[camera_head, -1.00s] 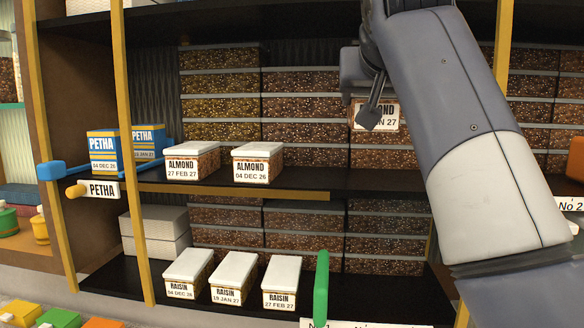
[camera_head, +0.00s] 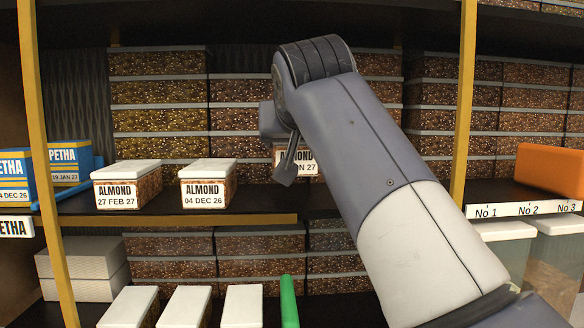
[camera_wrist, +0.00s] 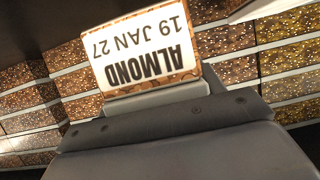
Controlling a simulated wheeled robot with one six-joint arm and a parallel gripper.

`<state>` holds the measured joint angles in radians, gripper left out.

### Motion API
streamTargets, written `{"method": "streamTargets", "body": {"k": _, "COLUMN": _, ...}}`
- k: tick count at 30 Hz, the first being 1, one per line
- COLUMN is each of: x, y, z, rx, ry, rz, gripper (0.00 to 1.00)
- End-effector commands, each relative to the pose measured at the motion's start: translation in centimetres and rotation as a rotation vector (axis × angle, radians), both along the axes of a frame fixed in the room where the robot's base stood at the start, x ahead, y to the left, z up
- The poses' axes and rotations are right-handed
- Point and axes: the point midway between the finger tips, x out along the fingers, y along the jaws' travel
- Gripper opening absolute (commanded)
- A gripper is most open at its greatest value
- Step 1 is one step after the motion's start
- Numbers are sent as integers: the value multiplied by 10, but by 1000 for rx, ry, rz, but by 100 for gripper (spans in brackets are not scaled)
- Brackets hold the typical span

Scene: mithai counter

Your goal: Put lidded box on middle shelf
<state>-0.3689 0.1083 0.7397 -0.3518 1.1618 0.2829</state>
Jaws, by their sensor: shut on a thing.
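The lidded box (camera_head: 310,163) in my gripper has an ALMOND label; the wrist view shows the same held box (camera_wrist: 143,48) dated 19 JAN 27, upside down in that view. My gripper (camera_head: 288,160) is shut on it, and my arm hides part of it in the head view. The box appears above the middle shelf (camera_head: 258,198); I cannot tell whether it touches the shelf. Two similar almond boxes stand on that shelf to the left: one dated 27 FEB 27 (camera_head: 127,184) and one dated 04 DEC 26 (camera_head: 209,183).
Tall stacks of speckled boxes (camera_head: 160,122) fill the back of the shelf. Blue PETHA boxes (camera_head: 70,162) stand far left. Yellow posts (camera_head: 466,100) bound the bay. White-lidded boxes (camera_head: 186,305) and a green upright piece (camera_head: 289,302) are below. An orange box (camera_head: 548,172) is at right.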

Motion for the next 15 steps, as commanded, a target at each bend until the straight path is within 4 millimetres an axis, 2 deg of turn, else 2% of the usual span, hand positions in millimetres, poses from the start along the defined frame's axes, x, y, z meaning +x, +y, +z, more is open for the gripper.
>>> {"method": "streamTargets", "body": {"k": 7, "x": 0, "y": 0, "z": -11, "rx": 0, "ry": -2, "rz": 0, "gripper": 33}}
{"method": "streamTargets", "body": {"k": 15, "x": 0, "y": 0, "z": -38, "rx": -1, "ry": -2, "rz": -1, "gripper": 33}}
